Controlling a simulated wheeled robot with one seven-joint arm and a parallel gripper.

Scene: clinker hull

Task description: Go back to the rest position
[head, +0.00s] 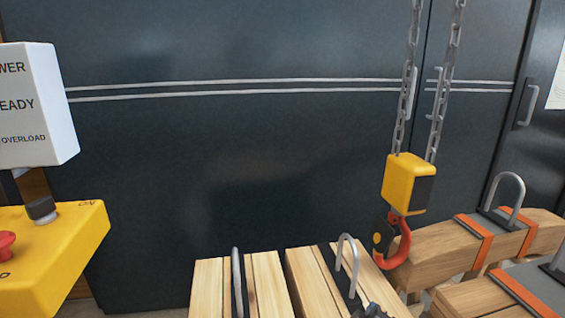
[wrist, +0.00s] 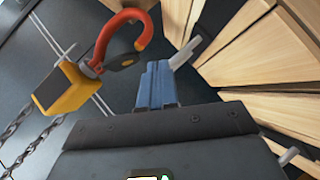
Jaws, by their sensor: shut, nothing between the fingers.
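My gripper (wrist: 155,72) shows in the wrist view as blue fingers closed together, with nothing between them. Its tips point toward a grey metal handle (wrist: 185,52) on a wooden bundle; whether they touch it I cannot tell. The orange-red hook (wrist: 124,35) hangs beside the fingers, on their left, and appears apart from them. In the head view only a small dark part shows at the bottom edge near the bundles, and I cannot tell whether it is the gripper.
A yellow hoist block (head: 408,184) hangs on chains above the hook (head: 396,245). Timber bundles (head: 240,285) with metal handles stand below, and strapped beams (head: 440,250) lie right. A yellow control box (head: 60,245) and white sign box (head: 35,105) stand left. Dark cabinet doors (head: 230,170) close the back.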

